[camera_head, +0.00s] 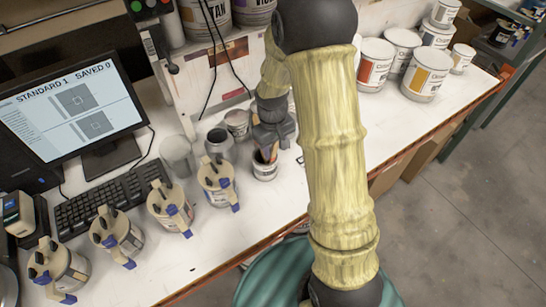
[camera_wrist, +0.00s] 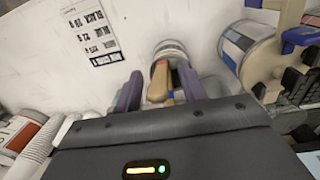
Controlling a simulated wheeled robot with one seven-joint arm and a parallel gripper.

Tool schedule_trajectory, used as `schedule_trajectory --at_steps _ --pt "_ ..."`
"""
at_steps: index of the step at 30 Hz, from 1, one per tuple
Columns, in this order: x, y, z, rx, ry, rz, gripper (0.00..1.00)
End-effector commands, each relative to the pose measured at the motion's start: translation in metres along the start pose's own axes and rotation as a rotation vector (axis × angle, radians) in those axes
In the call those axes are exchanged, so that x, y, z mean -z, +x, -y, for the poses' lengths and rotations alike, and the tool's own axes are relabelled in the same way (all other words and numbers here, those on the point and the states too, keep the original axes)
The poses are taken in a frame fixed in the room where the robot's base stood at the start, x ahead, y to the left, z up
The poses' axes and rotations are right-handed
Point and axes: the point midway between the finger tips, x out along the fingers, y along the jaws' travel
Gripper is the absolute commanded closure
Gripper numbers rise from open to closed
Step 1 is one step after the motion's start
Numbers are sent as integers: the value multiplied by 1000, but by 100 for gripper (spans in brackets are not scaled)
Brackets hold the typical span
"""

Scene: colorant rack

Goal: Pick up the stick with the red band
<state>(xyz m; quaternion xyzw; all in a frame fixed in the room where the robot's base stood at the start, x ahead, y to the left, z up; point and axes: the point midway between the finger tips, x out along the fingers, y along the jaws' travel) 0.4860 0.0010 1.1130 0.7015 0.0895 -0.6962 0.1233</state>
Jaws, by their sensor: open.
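A small open can (camera_head: 264,170) stands on the white counter below my gripper (camera_head: 270,143), with several thin sticks (camera_head: 266,156) upright in it. In the wrist view the can (camera_wrist: 170,50) lies ahead, between and beyond the fingers. Wooden sticks (camera_wrist: 159,80) lean out of it towards my gripper (camera_wrist: 162,86), one with an orange-brown tip. The fingers are apart, one on each side of the sticks. I cannot tell whether they touch them.
A grey container (camera_head: 220,143) stands just left of my gripper. Paint cans (camera_head: 428,72) stand back right. The counter's front right is bare.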

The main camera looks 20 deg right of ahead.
Motion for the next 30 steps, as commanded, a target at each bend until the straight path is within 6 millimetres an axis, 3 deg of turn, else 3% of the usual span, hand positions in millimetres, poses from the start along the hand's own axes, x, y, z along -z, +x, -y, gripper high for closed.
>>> schedule_trajectory --at_steps 6,13,23,30 --pt "0 0 0 0 0 0 58" --pt "0 0 0 0 0 0 100" --pt "0 -2 0 0 0 -1 100" --pt "1 -22 -1 -1 -1 -5 100"
